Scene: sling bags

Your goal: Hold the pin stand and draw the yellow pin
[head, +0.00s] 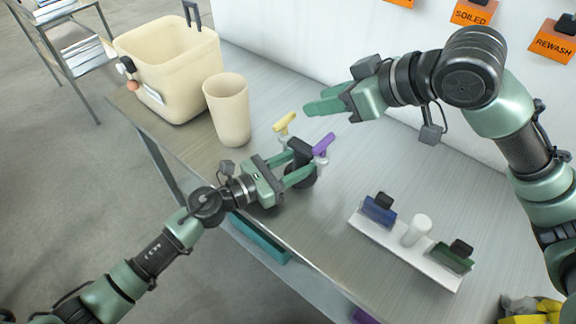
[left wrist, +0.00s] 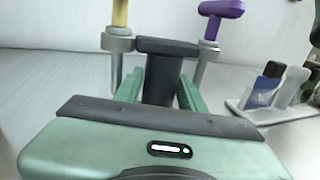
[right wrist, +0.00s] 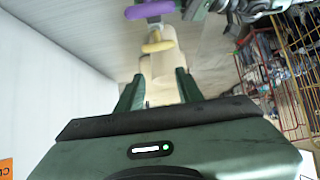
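The dark pin stand (head: 300,149) stands on the bench, with a grey ring on each side of its top. The yellow pin (head: 285,122) sits in one ring and the purple pin (head: 322,144) in the other; the yellow pin also shows in the left wrist view (left wrist: 120,14). My left gripper (head: 306,172) has its fingers closed on both sides of the stand's post (left wrist: 160,82). My right gripper (head: 308,107) is open and empty, beside and above the yellow pin. In the right wrist view the yellow pin (right wrist: 158,46) lies beyond the fingertips, roughly between them.
A beige cup (head: 228,110) and a beige bin (head: 165,60) stand at the left of the bench. A white rack (head: 385,240) with blue, white and green items is at the lower right. The wall is behind my right gripper. The bench between stand and rack is clear.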

